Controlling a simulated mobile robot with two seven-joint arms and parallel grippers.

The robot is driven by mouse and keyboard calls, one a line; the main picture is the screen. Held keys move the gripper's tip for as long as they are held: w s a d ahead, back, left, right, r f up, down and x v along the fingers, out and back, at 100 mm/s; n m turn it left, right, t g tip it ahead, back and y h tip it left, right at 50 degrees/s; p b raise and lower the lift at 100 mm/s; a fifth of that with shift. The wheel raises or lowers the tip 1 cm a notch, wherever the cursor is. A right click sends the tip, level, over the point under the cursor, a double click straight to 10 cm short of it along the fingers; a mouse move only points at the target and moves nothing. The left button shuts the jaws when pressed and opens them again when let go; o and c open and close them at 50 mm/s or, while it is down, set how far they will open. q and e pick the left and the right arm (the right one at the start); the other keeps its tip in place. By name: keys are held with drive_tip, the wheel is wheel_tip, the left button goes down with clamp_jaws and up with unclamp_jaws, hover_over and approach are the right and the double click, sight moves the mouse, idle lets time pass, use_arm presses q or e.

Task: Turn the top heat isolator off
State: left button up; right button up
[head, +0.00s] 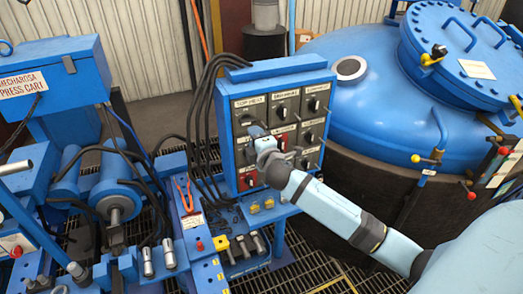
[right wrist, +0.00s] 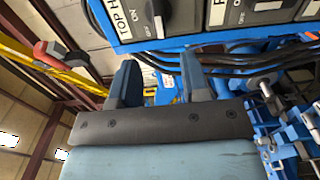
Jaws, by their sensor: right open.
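A blue control panel (head: 285,72) stands in the middle of the head view, with several labelled rotary switches on its face. The top heat switch (head: 250,120) is at its upper left, partly hidden by my right gripper. In the right wrist view the top heat switch plate (right wrist: 143,20) is cut off by the top edge, with an "ON" mark visible; I cannot tell its knob's setting. My right gripper (head: 257,131) is just in front of the panel's left column. Its two fingers (right wrist: 157,70) are apart with nothing between them. My left gripper is not in view.
Black cables (head: 205,95) loop along the panel's left side. A large blue furnace vessel (head: 375,100) stands at the right. Blue press machinery (head: 110,195) fills the left.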

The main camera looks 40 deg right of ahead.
drive_tip(key=shift+b+v, duration=0.35)
drive_tip(key=shift+v, duration=2.2)
